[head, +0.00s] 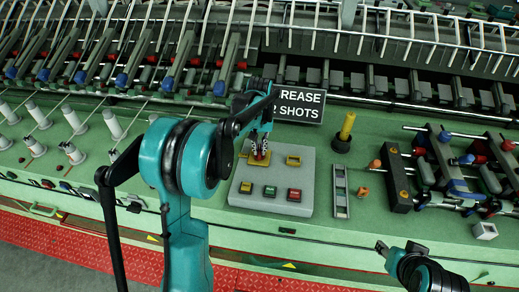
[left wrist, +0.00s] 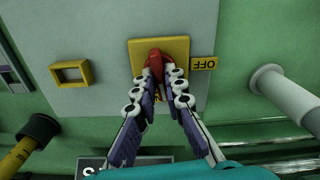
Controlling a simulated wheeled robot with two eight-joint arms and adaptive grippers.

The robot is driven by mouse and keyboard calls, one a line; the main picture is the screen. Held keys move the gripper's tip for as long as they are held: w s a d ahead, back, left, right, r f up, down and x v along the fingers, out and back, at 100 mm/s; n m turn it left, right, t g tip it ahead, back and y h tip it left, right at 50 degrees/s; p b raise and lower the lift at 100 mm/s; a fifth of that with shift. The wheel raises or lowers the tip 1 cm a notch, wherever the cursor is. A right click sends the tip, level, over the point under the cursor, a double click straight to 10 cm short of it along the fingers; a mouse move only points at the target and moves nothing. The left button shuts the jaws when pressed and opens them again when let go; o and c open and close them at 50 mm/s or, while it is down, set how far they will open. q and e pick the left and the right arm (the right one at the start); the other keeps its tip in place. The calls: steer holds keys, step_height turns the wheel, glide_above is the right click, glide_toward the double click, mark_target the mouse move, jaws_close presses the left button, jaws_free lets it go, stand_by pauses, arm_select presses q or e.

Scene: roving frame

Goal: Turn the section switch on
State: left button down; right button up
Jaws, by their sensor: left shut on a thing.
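The section switch is a red knob (left wrist: 156,57) on a square yellow plate (left wrist: 139,50) in the left wrist view. A yellow OFF label (left wrist: 204,63) sits at the plate's right side there. My left gripper (left wrist: 161,70) has its two fingers closed around the knob and hides part of it. In the head view my left gripper (head: 262,148) reaches down onto the knob at the top of the grey control panel (head: 235,202). My right gripper (head: 384,249) shows only small at the bottom right, away from the panel; its jaw opening is unclear.
The panel also bears an empty yellow frame (head: 294,160) and several push buttons, such as a red one (head: 294,195). A yellow-handled post (head: 345,130) stands right of it. A black sign (head: 300,104) is partly hidden by my arm. White spools (head: 73,121) line the left.

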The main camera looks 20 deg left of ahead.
mark_target(260, 149)
arm_select(q)
steer(key=shift+r+m, duration=0.1)
steer(key=shift+m, duration=0.7)
steer(key=c, duration=1.6)
jaws_free()
steer(key=shift+r, duration=0.1)
step_height(260, 149, up, 12)
